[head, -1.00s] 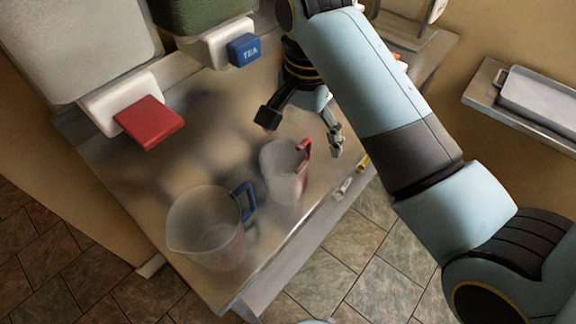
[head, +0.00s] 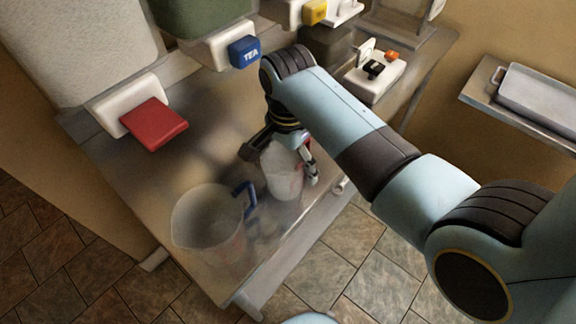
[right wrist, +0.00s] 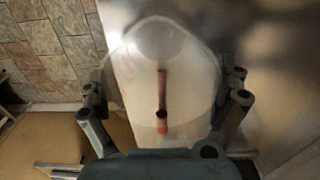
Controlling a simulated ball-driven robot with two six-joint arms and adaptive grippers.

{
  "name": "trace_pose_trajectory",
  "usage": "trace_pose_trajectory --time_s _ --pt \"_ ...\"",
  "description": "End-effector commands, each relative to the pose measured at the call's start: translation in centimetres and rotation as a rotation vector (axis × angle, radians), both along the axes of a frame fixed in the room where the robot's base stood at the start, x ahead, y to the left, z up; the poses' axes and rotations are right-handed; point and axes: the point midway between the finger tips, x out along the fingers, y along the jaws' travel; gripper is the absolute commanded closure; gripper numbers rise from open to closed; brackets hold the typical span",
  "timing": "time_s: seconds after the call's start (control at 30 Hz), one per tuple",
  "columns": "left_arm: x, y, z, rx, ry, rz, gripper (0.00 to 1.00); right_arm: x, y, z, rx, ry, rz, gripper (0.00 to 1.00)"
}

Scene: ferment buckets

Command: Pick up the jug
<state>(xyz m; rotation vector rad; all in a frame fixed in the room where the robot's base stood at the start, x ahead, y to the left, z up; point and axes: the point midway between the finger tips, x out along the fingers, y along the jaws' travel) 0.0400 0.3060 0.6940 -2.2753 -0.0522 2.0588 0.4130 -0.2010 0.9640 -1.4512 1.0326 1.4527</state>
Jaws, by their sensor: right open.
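A small clear jug with a red handle (head: 285,184) stands upright on the steel counter (head: 205,130). A larger clear jug with a blue handle (head: 208,222) stands beside it, nearer the front left. My right gripper (head: 280,164) is open over the red-handled jug, with one finger on each side of it and partly hiding its top. In the right wrist view the red-handled jug (right wrist: 150,60) lies between the spread fingers (right wrist: 166,97), its red handle in the middle. I cannot tell whether the fingers touch it. My left gripper is out of view.
Dispensers with a red lever (head: 153,123), a blue TEA lever (head: 244,52) and a yellow lever (head: 315,12) line the back of the counter. A white scale-like device (head: 374,78) sits at the back right. A metal tray (head: 540,98) rests on a shelf at right.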

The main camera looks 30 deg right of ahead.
Motion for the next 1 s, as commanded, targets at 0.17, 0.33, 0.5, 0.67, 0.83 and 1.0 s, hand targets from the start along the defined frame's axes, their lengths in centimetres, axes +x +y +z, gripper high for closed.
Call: trace_pose_trajectory --time_s 0.17,0.33,0.5,0.67,0.83,1.0 --pt "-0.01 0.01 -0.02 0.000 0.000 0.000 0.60 0.05 0.01 -0.11 0.001 -0.002 0.000 0.00" --pt "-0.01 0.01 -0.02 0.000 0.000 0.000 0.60 0.05 0.02 -0.09 0.001 -0.002 0.000 0.17" --pt "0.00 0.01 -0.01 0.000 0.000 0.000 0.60 0.05 0.02 -0.08 0.001 -0.002 0.000 0.39" --pt "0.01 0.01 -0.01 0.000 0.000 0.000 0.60 0.04 0.01 -0.08 0.000 -0.001 0.000 0.43" --pt "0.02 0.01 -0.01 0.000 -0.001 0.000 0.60 0.04 0.03 -0.07 0.000 -0.001 0.000 0.45" --pt "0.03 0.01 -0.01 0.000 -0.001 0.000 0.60 0.04 0.03 -0.06 0.001 -0.002 0.000 0.45"
